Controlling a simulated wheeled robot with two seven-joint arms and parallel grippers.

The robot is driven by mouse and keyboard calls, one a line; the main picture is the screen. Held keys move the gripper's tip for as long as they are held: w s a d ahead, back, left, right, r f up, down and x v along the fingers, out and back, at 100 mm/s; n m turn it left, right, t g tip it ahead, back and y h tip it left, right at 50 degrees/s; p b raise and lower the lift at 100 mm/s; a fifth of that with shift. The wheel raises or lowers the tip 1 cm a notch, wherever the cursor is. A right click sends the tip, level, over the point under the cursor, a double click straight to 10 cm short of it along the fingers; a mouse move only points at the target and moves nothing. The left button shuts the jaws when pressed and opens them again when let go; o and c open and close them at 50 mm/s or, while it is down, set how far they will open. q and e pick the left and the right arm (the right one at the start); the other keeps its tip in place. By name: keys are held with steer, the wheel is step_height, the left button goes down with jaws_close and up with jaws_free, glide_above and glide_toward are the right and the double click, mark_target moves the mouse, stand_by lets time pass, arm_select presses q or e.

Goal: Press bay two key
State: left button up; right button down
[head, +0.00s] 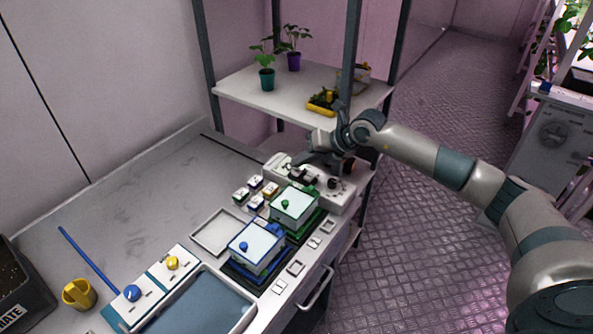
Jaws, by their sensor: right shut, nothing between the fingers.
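My right gripper (308,160) is shut and empty. It hangs over the far end of the bench, just above a pale control box (345,196) with dark knobs or keys on its top. The gripper and wrist hide part of the box, and I cannot tell if the fingertips touch it. Small square plates (295,267) line the bench's right edge. I cannot read which key is bay two. My left gripper is out of view.
Several small coloured blocks (256,201) and an empty white tray (219,233) lie left of the boxes. A shelf (240,87) with potted plants stands behind.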

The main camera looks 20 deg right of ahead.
mark_target(301, 175)
steer(key=shift+f, duration=0.2)
steer(key=shift+f+b, duration=0.3)
steer(key=shift+b, duration=0.15)
steer(key=shift+f, duration=0.2)
stand_by(0.6)
steer(key=shift+r, duration=0.7)
step_height(301, 175, up, 6)
steer(key=p, duration=0.3)
steer(key=shift+p, duration=0.3)
stand_by(0.4)
stand_by(1.8)
